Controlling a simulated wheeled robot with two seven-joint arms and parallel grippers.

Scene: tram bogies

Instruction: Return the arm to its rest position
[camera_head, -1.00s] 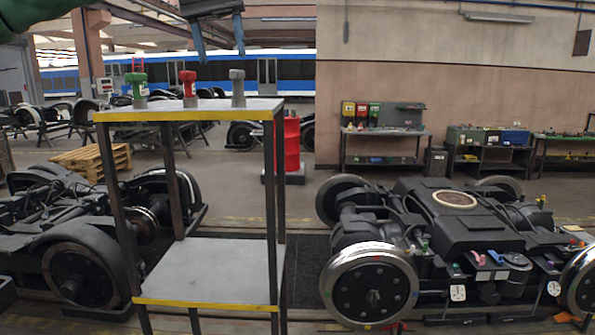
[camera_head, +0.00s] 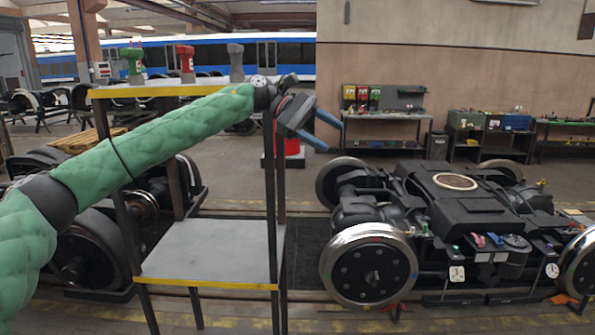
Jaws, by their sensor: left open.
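My left arm, in a green padded sleeve, comes in from the left and reaches across the front of the shelf stand. My left gripper (camera_head: 322,131) is at its end, just right of the stand's right posts, with blue fingers apart and nothing between them. My right gripper is not in view. The stand (camera_head: 215,250) has grey shelves with yellow edges. A green tool (camera_head: 133,64), a red tool (camera_head: 186,62) and a grey tool (camera_head: 236,62) stand upright on its top shelf. The arm hides part of the top shelf's front edge and the posts.
A bogie (camera_head: 455,225) with shiny wheels stands at the right. Another bogie (camera_head: 88,255) is behind the stand at the left. A red barrel (camera_head: 292,146) is partly hidden behind the gripper. Workbenches (camera_head: 385,128) line the back wall. The floor between them and the bogie is clear.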

